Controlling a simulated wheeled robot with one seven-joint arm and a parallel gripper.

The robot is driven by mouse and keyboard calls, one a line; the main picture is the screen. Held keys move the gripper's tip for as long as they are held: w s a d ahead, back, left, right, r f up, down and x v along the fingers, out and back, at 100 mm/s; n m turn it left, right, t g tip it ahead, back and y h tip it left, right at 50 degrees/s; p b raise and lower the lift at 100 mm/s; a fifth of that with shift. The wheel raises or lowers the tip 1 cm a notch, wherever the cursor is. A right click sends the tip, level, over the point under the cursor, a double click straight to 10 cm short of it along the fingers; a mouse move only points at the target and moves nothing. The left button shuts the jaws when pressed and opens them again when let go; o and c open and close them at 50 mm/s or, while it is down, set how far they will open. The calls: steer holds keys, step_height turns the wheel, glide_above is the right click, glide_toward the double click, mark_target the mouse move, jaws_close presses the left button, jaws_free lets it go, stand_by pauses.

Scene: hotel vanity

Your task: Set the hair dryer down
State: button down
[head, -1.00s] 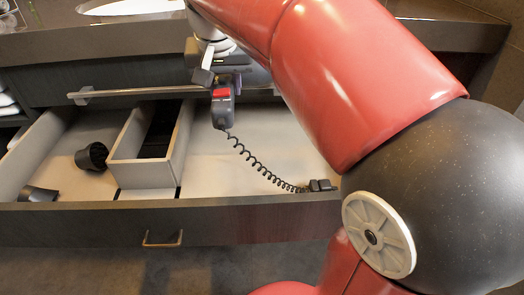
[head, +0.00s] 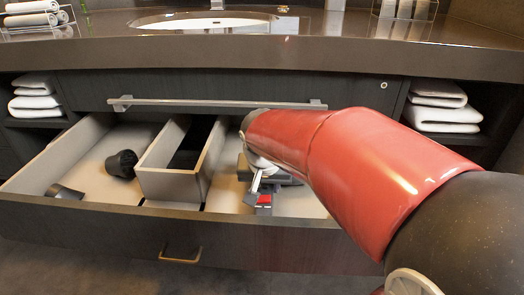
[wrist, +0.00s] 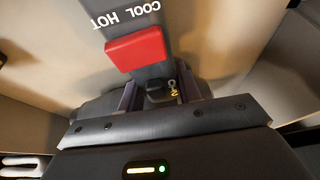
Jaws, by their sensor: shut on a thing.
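The hair dryer (head: 264,200) is dark with a red switch. In the head view it is low in the right part of the open drawer (head: 120,218), mostly hidden by my arm. In the wrist view its dark handle (wrist: 185,47) with the red switch and the words COOL and HOT runs up from between my fingers. My gripper (wrist: 155,92) is shut on the handle. The dryer's far end and its cord are hidden. I cannot tell whether it touches the drawer floor.
A divider box (head: 168,186) stands mid-drawer. A round black attachment (head: 121,164) and a flat dark nozzle (head: 64,191) lie left of it. A towel bar (head: 215,103) crosses above the drawer. Folded towels (head: 440,108) fill the side shelves. Bare drawer floor shows right of the dryer.

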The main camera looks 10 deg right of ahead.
steer(key=w+d, duration=0.1)
steer(key=w, duration=0.2)
steer(key=w+d, duration=0.1)
steer(key=w, duration=0.2)
steer(key=w+d, duration=0.1)
steer(key=w, duration=0.2)
steer(key=shift+w+r, duration=0.25)
steer(key=shift+w+d+f, duration=0.25)
steer(key=shift+w+f, duration=0.05)
steer(key=shift+w, duration=0.4)
steer(key=shift+w+d+f, duration=0.25)
steer(key=shift+w+f, duration=0.05)
steer(key=shift+w, duration=0.4)
steer(key=shift+f, duration=0.15)
steer(key=c, duration=1)
jaws_free()
steer(key=shift+o, duration=0.2)
